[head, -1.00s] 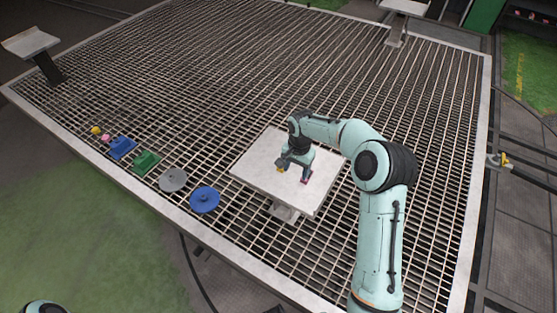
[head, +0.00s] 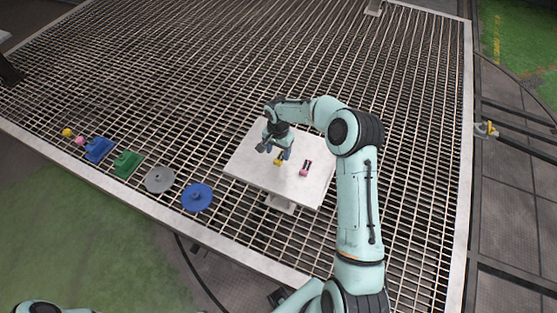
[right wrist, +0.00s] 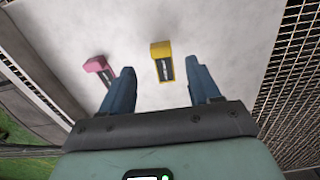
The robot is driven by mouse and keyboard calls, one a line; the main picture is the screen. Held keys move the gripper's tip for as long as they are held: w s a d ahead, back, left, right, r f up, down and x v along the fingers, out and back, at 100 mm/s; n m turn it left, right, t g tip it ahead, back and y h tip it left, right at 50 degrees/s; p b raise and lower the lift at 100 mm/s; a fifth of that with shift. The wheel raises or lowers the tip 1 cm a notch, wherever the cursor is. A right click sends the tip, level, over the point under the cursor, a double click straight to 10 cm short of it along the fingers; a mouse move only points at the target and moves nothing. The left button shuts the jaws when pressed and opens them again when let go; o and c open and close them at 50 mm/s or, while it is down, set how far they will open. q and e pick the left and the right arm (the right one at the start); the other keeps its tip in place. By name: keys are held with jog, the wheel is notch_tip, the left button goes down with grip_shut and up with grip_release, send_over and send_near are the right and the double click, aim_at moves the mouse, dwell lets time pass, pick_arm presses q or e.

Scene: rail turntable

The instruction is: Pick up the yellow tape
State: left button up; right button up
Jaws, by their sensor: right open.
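My left gripper is out of view.
The white table stands on a wide metal grating (head: 220,70). Blue disc (head: 197,197), grey disc (head: 160,180), green block (head: 127,164), blue block (head: 99,149), and small pink and yellow pieces line the left edge. The table top around the tapes is clear.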

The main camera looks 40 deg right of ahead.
aim_at(278, 160)
notch_tip(278, 160, down, 5)
jog(key=shift+w+f+p, duration=0.15)
jog(key=shift+f+p, duration=0.05)
jog(key=shift+p, duration=0.15)
jog(key=c, duration=1.1)
